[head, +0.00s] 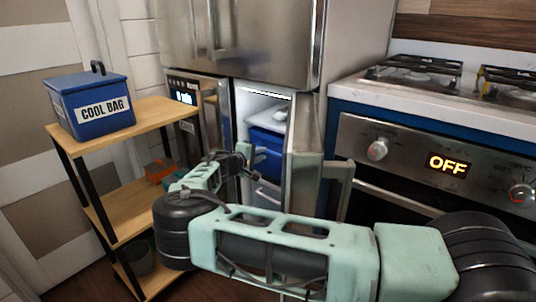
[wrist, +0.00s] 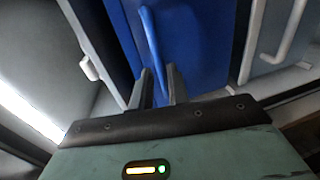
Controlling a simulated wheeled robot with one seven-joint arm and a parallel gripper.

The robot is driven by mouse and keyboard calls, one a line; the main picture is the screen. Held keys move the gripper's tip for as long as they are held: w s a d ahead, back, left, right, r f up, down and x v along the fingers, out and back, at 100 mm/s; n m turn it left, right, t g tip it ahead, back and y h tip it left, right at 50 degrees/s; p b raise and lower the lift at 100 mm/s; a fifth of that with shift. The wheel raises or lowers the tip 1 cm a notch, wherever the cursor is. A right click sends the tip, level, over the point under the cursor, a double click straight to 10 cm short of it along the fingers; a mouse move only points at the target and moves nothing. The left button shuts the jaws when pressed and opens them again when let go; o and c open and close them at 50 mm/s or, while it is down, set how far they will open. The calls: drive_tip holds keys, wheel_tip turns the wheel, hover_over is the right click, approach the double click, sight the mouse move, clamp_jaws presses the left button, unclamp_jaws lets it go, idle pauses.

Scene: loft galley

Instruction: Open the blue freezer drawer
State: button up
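The blue freezer drawer (head: 267,140) sits inside the open freezer compartment in the head view. In the wrist view the blue drawer front (wrist: 196,40) fills the middle, with a long blue bar handle (wrist: 150,35) on it. My gripper (wrist: 159,72) points at this front with its two fingers apart. The lower end of the handle shows between the fingertips. I cannot tell how deep the handle is between them. In the head view my gripper (head: 243,153) is small and just in front of the blue drawer, partly hiding its left side.
The freezer door (head: 304,150) stands open on the right of the compartment, close to my arm. A pale drawer (head: 266,194) is below the blue one. A wooden shelf (head: 150,115) with a blue cool bag (head: 92,108) stands left. An oven (head: 440,165) is right.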

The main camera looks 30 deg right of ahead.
sight(268, 151)
drive_tip(key=shift+x, duration=2.5)
clamp_jaws()
drive_tip(key=f+v, duration=0.2)
drive_tip(key=v, duration=1)
drive_tip(key=a+f+v, duration=0.1)
drive_tip(key=f+v, duration=0.2)
drive_tip(key=v, duration=1)
drive_tip(key=shift+s+a, duration=0.2)
drive_tip(key=shift+s, duration=0.05)
unclamp_jaws()
drive_tip(key=shift+r, duration=0.1)
